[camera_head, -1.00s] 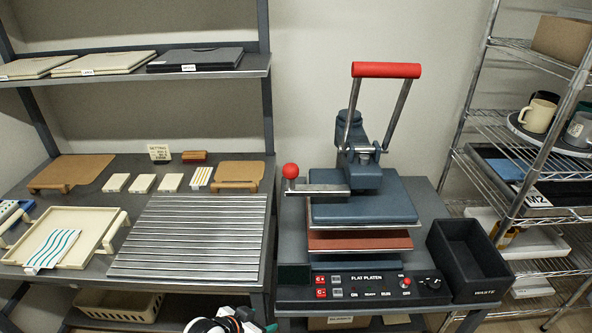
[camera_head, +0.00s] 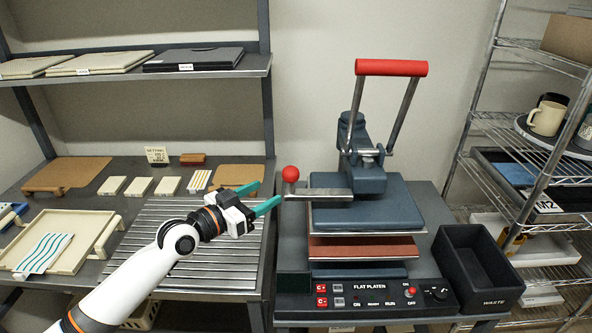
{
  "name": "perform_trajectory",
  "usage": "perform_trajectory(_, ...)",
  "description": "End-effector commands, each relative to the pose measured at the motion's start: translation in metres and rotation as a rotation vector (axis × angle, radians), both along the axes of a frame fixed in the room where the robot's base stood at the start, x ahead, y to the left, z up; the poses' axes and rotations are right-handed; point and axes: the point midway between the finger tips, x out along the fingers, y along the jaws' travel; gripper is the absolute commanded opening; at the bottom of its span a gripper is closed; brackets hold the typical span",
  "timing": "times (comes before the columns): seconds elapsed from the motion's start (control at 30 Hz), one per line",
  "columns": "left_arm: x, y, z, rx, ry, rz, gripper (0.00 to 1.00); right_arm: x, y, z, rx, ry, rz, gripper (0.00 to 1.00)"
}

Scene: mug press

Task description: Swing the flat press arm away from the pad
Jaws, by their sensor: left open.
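The flat press (camera_head: 369,205) stands on a dark stand, with its blue-grey upper plate over a reddish-brown pad (camera_head: 363,249). A gap shows between plate and pad. A metal side arm (camera_head: 325,194) with a red ball knob (camera_head: 290,174) sticks out to the left of the plate. A red bar handle (camera_head: 391,68) is raised above the press. My left gripper (camera_head: 264,198) is open and empty, its teal fingers pointing right toward the knob, a little short of it. My right gripper is not in view.
A ribbed metal rack (camera_head: 160,247) lies under my left arm. A cream tray (camera_head: 60,262) with a striped cloth is at left. A black waste bin (camera_head: 478,268) stands right of the press, beside a wire shelf (camera_head: 500,125) with mugs.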

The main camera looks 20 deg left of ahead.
Motion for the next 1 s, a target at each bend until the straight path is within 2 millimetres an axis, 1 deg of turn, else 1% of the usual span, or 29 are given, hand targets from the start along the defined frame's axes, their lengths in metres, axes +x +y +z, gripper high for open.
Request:
perform_trajectory(0.03, 0.005, 0.004, 0.006, -0.008, -0.015, 0.008, 0.59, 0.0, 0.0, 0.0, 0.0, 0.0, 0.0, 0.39)
perform_trajectory(0.17, 0.015, 0.002, 0.011, -0.019, -0.025, 0.014, 0.59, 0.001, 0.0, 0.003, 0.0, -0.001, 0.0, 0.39)
perform_trajectory(0.27, 0.029, -0.006, 0.012, -0.02, -0.023, 0.012, 0.59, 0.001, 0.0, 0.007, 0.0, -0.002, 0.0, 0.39)
perform_trajectory(0.5, 0.072, -0.031, 0.011, -0.018, -0.022, 0.012, 0.59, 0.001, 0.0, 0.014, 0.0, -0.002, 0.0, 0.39)
perform_trajectory(0.7, 0.098, -0.045, 0.009, -0.016, -0.021, 0.011, 0.59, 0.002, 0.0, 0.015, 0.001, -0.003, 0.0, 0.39)
perform_trajectory(0.8, 0.106, -0.049, 0.009, -0.015, -0.021, 0.011, 0.59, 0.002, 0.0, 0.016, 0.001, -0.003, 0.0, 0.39)
perform_trajectory(1.0, 0.11, -0.052, 0.008, -0.014, -0.02, 0.011, 0.59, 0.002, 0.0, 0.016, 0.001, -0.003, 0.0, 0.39)
